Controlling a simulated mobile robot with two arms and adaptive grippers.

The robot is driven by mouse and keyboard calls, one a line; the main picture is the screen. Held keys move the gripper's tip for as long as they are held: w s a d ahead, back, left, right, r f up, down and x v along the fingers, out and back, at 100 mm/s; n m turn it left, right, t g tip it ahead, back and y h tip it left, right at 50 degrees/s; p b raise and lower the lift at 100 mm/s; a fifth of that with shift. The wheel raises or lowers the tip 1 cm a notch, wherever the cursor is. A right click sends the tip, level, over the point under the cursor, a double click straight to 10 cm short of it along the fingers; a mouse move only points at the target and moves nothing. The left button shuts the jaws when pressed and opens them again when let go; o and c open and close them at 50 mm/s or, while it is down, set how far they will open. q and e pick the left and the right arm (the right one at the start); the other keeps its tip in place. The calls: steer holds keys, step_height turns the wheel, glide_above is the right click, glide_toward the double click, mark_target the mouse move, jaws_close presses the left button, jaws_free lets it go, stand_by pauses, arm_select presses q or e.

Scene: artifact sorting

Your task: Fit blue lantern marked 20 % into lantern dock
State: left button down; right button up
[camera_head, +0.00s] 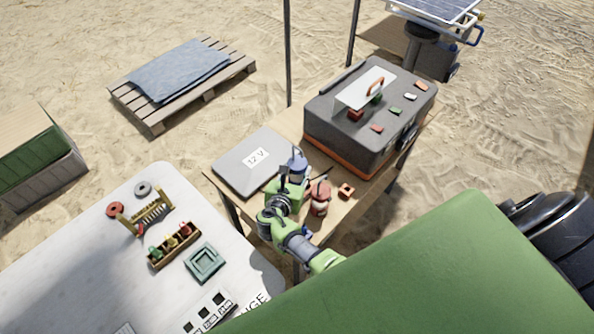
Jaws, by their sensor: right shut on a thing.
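The blue lantern (297,163) has a pale blue body and a pointed top; it is at the wooden table's middle, next to the grey 12 V box. My right gripper (288,178) is shut on it from the near side and hides part of its lower body. Whether the lantern touches the table is hard to tell, and its 20 % mark does not show. A red lantern (319,197) stands close at the right of the gripper. A small orange square piece (346,190) lies beyond it. I cannot tell which thing is the lantern dock. My left gripper is out of view.
The flat grey 12 V box (240,176) and a big dark case (345,141) flank the lantern on the wooden table. A white table (110,235) at the left holds a teal square frame (204,264) and a small wooden rack (160,262). Little bare tabletop surrounds the gripper.

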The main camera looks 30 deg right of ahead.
mark_target(295, 183)
steer(key=shift+f+b, duration=1.8)
steer(key=shift+f, duration=0.2)
steer(key=o, duration=1.3)
steer(key=shift+s, duration=0.1)
steer(key=v, duration=1.2)
steer(key=shift+f, duration=0.1)
